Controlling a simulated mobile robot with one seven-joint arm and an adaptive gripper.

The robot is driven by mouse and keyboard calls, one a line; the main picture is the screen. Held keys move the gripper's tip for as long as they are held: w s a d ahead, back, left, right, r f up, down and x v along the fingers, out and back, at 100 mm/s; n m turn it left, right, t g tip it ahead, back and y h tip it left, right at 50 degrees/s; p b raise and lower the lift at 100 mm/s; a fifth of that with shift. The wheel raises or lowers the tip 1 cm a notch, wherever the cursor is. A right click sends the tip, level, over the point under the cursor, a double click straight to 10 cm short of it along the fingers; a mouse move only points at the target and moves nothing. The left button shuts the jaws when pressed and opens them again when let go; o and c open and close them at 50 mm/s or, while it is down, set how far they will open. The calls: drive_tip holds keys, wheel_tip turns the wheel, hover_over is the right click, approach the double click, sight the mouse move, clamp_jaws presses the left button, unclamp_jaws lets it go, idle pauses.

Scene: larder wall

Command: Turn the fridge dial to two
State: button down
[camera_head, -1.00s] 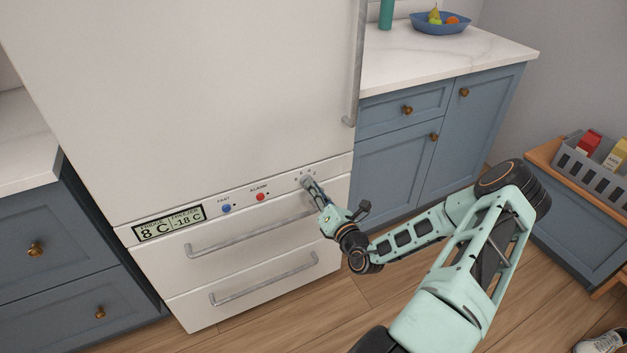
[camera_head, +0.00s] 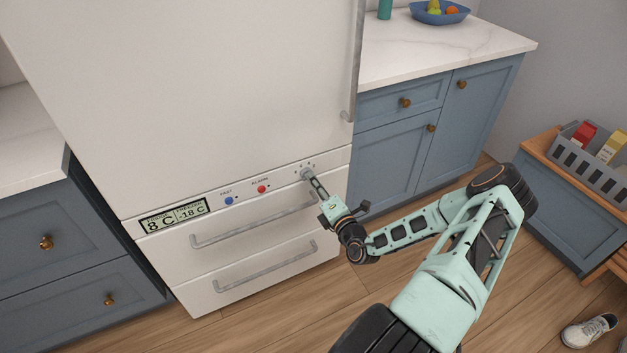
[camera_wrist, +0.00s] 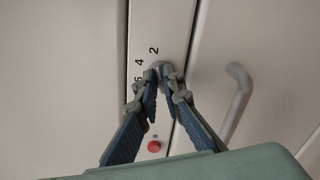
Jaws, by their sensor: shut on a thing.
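The fridge dial (camera_head: 305,173) is a small grey knob at the right end of the white control strip. It also shows in the wrist view (camera_wrist: 161,67), mostly covered by my fingertips. Printed numbers 2, 4 and 6 show around it there, with the 2 just above the knob. The dial's pointer is hidden, so its setting cannot be read. My gripper (camera_head: 312,182) is at the dial, its two blue-grey fingers (camera_wrist: 162,76) closed on the knob from either side. The display (camera_head: 173,216) reads 8 C and -18 C.
A blue button (camera_head: 229,200) and a red alarm button (camera_head: 262,189) sit left of the dial on the strip. Drawer handles (camera_head: 255,222) run below, close to my gripper. Blue cabinets (camera_head: 400,155) stand to the right.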

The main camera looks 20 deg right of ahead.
drive_tip(key=c, duration=2.1)
unclamp_jaws()
drive_tip(key=s, duration=1.2)
drive_tip(key=shift+d, duration=0.2)
drive_tip(key=shift+a, duration=0.1)
